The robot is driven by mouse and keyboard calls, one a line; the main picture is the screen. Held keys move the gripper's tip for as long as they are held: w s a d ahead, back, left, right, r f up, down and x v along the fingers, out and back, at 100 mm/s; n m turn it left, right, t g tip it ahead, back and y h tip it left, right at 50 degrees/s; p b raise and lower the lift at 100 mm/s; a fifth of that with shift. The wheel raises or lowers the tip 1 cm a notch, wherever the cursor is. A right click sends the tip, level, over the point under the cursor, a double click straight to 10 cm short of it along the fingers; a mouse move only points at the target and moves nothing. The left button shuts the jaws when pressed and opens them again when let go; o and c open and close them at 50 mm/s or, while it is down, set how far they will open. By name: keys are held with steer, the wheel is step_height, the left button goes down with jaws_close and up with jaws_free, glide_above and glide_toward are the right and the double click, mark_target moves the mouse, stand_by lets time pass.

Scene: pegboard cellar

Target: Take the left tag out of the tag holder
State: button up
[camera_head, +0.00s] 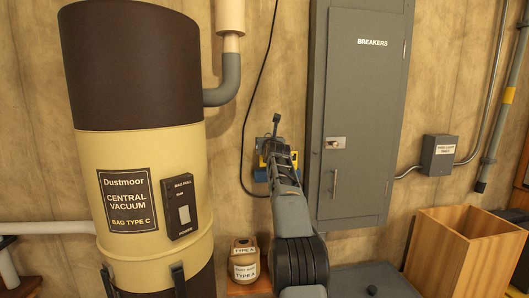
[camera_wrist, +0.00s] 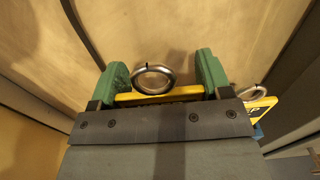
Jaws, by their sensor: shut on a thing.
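My gripper (camera_wrist: 163,82) has its two green fingers on either side of the left tag (camera_wrist: 160,95), a yellow tag with a metal ring at its top. The gripper is shut on this tag. The tag's lower part is hidden behind the gripper body. A second yellow tag (camera_wrist: 262,106) with its own ring and part of a dark letter shows to the right, clear of the fingers. Below it is a bit of the blue tag holder (camera_wrist: 258,131). In the head view my arm largely covers the holder (camera_head: 260,162) on the wall, so I cannot tell whether the held tag touches it.
A grey breaker cabinet (camera_head: 365,110) stands just right of my arm. A large vacuum canister (camera_head: 140,150) is at the left. A small labelled jug (camera_head: 244,262) sits low left of the arm, and an open wooden bin (camera_head: 455,255) is at the right. A dark cable hangs beside the holder.

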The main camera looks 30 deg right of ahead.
steer(key=s+r+b, duration=0.3)
steer(key=s+r, duration=0.5)
steer(key=s, duration=0.4)
steer(key=shift+s+d, duration=0.25)
steer(key=shift+d, duration=0.1)
